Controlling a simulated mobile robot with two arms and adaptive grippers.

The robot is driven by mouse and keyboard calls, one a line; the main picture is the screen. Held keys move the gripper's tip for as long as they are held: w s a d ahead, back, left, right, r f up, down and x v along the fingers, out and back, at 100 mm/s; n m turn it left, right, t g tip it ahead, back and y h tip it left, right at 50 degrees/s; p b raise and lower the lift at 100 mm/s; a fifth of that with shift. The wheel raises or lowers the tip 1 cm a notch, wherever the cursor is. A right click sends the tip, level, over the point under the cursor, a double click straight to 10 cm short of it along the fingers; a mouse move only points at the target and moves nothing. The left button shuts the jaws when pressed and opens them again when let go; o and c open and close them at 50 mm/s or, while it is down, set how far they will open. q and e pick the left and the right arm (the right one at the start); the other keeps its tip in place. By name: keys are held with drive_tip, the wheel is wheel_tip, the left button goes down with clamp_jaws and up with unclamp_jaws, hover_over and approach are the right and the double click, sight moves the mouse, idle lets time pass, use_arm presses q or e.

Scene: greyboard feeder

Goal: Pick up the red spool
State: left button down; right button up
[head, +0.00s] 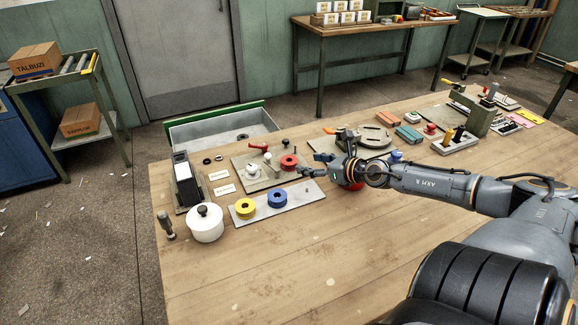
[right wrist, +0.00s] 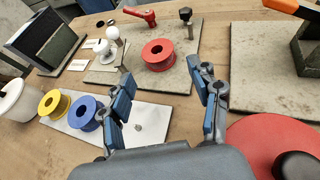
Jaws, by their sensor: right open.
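The red spool (head: 289,163) lies flat on a grey board behind the white strip in the head view. It also shows in the right wrist view (right wrist: 158,55), ahead of the fingers and apart from them. My right gripper (head: 311,166) is open and empty, just right of the spool. In the right wrist view the two blue-grey fingers (right wrist: 168,98) are spread, with bare board and table between them. A yellow spool (head: 245,208) and a blue spool (head: 278,198) sit on the white strip (head: 305,194). My left gripper is not in view.
A red lever (head: 259,147) and white knobs (head: 252,169) stand close to the red spool. A white pot (head: 206,223) stands at the left. A red disc with a black knob (right wrist: 268,135) lies beside my right gripper. The front of the table is clear.

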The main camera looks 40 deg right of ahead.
sight(287, 160)
drive_tip(key=shift+x, duration=1.3)
drive_tip(key=shift+w+a+f+p, duration=0.1)
drive_tip(key=shift+w+a+p, duration=0.1)
drive_tip(key=shift+w+p, duration=0.45)
drive_tip(key=shift+b+x, duration=0.3)
drive_tip(key=shift+x, duration=1.65)
drive_tip(key=shift+c, duration=0.2)
drive_tip(key=c, duration=0.6)
